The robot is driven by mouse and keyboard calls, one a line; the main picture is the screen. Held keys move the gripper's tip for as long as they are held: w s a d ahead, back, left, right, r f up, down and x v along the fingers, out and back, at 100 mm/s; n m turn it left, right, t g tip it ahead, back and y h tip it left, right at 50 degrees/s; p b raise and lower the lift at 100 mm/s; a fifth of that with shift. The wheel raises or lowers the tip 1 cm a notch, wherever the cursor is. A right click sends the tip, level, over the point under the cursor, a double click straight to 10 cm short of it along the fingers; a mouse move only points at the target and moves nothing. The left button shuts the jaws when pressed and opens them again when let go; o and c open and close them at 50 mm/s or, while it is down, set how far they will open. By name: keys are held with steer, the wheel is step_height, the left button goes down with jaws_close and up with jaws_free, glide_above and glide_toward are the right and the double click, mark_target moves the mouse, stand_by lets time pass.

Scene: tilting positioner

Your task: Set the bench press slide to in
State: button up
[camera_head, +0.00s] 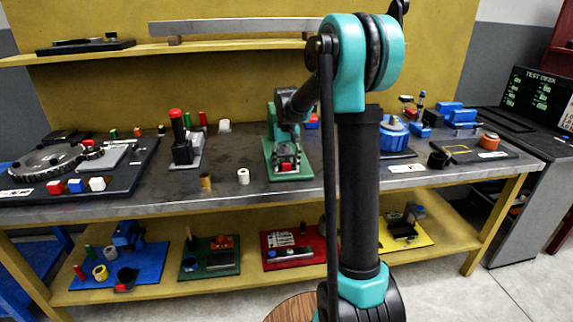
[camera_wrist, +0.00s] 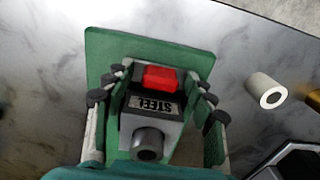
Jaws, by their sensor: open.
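A green base plate (camera_head: 290,175) lies on the bench, also in the wrist view (camera_wrist: 100,50). On it stands a grey block (camera_wrist: 150,115) marked STEEL, with a red piece (camera_wrist: 160,78) at one end and a round grey stub (camera_wrist: 148,145) at the other. My gripper (camera_wrist: 158,95) is open above this unit, its fingers on both sides of the block; I cannot tell whether they touch it. In the head view my gripper (camera_head: 285,150) partly hides the unit. A black upright device with a red knob (camera_head: 176,113) stands left. I cannot tell which is the bench press, or the slide's position.
A white cylinder (camera_head: 243,176), also in the wrist view (camera_wrist: 265,90), and a brown cylinder (camera_head: 206,181) stand left of the plate. A gear fixture (camera_head: 48,162) is far left, a blue round fixture (camera_head: 393,138) right. A shelf (camera_head: 230,48) hangs above.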

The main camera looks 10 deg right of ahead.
jaws_close()
steer(key=w, duration=0.9)
jaws_free()
stand_by(0.4)
step_height(320, 180, up, 12)
stand_by(0.5)
